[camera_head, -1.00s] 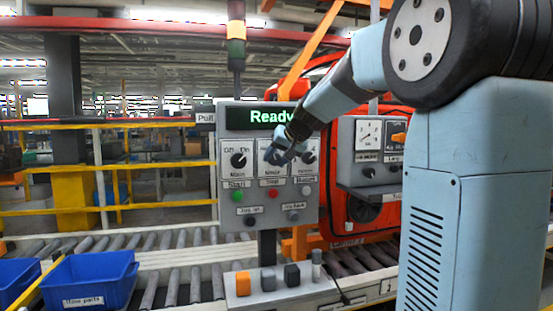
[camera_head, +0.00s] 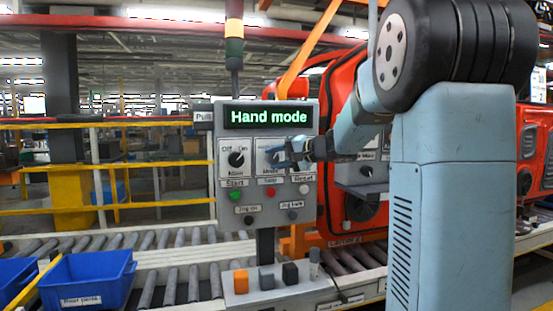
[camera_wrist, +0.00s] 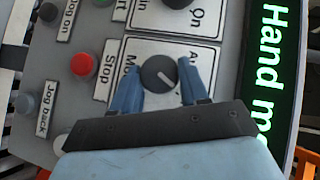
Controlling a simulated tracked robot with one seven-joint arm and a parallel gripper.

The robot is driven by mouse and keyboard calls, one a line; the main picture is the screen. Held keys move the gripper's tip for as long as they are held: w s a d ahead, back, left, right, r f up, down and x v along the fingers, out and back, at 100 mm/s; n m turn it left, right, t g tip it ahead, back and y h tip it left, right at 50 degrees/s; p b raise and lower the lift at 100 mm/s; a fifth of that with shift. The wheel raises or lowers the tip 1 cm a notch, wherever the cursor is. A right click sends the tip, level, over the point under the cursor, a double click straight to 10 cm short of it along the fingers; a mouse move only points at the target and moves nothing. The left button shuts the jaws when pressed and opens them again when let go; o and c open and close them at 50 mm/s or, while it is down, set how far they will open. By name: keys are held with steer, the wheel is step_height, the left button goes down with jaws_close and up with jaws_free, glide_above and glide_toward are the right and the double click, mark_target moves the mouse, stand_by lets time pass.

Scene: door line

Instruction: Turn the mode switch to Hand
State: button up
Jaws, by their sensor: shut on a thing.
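The grey control panel (camera_head: 270,200) stands in the middle of the head view. Its display (camera_head: 268,116) reads "Hand mode" in green. The mode switch, a dark round knob with a pale pointer line, shows in the wrist view (camera_wrist: 160,73) on a white plate. My gripper (camera_wrist: 160,88) has its blue fingers on either side of this knob and is shut on it. In the head view my gripper (camera_head: 285,155) is in front of the panel and hides most of the mode switch. The main switch (camera_head: 237,158) is to its left.
Below the switches are a green start button (camera_head: 234,195), a red stop button (camera_head: 270,192) and a white reset button (camera_head: 304,189). A small box with coloured blocks (camera_head: 268,280) is below. A blue bin (camera_head: 90,278) is at the left.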

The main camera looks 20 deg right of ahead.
steer(key=shift+d+f+m+t+y, duration=0.15)
steer(key=shift+f+m+t+y, duration=0.15)
steer(key=shift+m+y, duration=0.15)
stand_by(0.4)
steer(key=o, duration=0.8)
steer(key=shift+o, duration=1.1)
steer(key=shift+r, duration=0.15)
steer(key=v, duration=1.3)
steer(key=shift+s+d, duration=0.3)
